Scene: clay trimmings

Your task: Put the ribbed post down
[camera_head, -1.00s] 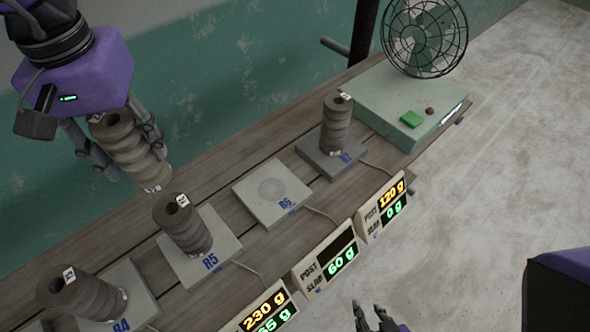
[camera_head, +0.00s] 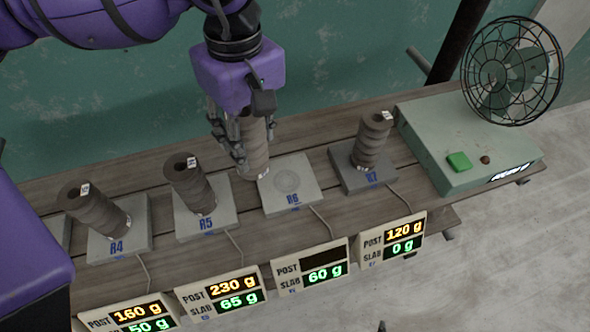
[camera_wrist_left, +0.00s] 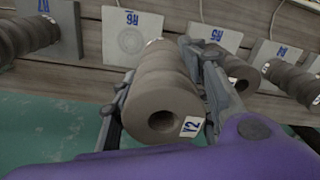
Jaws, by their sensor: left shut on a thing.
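My left gripper (camera_head: 240,150) is shut on the ribbed post (camera_head: 255,145), a grey-brown ringed clay column with a hole in its top. The post is nearly upright, its lower end by the back left edge of slab R6 (camera_head: 306,204). I cannot tell whether it touches anything below. R6 is a pale square slab with a ring mark and no post on it. In the left wrist view the post (camera_wrist_left: 160,85) sits between the fingers (camera_wrist_left: 165,95), its tag reading like Y2. Only a dark tip, perhaps of my right gripper (camera_head: 381,326), shows at the bottom edge.
Similar posts stand on slabs R4 (camera_head: 98,212), R5 (camera_head: 190,185) and R7 (camera_head: 372,140). Displays line the front; R6's display (camera_head: 312,268) has a blank post line and 60 g for slab. A green box (camera_head: 470,140) with a fan (camera_head: 512,70) stands right.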

